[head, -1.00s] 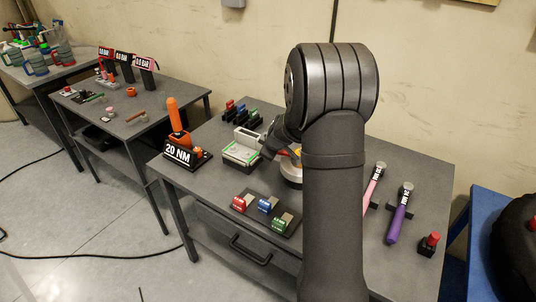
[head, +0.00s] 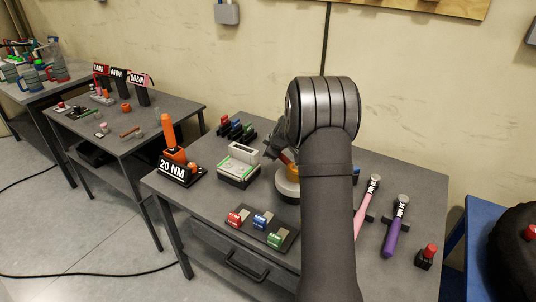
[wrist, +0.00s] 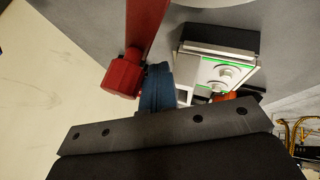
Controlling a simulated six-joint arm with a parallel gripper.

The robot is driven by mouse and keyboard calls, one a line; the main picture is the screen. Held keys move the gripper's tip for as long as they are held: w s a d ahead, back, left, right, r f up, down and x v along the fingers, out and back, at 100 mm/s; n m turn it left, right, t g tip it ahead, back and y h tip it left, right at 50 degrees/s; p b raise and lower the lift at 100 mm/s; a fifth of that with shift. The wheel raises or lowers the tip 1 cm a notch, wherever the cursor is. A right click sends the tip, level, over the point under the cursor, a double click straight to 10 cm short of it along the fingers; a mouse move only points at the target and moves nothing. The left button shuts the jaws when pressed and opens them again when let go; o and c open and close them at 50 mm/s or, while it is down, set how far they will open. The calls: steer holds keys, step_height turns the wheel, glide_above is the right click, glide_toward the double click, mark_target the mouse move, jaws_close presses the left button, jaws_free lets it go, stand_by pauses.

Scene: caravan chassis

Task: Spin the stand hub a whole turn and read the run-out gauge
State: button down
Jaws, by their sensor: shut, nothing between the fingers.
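A round grey stand (head: 287,188) with an orange-yellow top is partly hidden behind my arm in the head view; I take it for the stand hub. Left of it is a pale box with a green-edged face (head: 238,166), possibly the gauge; no reading is legible. A similar green-edged face with two round knobs shows in the wrist view (wrist: 222,72). My gripper (head: 280,152) is shut and empty, above and beside the stand, largely hidden by my arm.
An orange-handled tool with a 20 NM sign (head: 174,172) stands at the table's left. Coloured blocks on a tray (head: 262,226) lie in front. Pink (head: 367,205) and purple (head: 395,230) hammers and a red-topped item (head: 427,256) are at right. Bare tabletop lies front left.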

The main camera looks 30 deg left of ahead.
steer(key=shift+w, duration=0.35)
steer(key=shift+s, duration=0.1)
stand_by(0.3)
steer(key=s+r, duration=0.8)
steer(key=s, duration=0.1)
steer(key=shift+s+a, duration=0.15)
steer(key=shift+a, duration=0.3)
steer(key=shift+f, duration=0.1)
steer(key=w+d+f, duration=0.1)
steer(key=w+f, duration=0.7)
steer(key=w, duration=0.1)
steer(key=shift+w, duration=0.25)
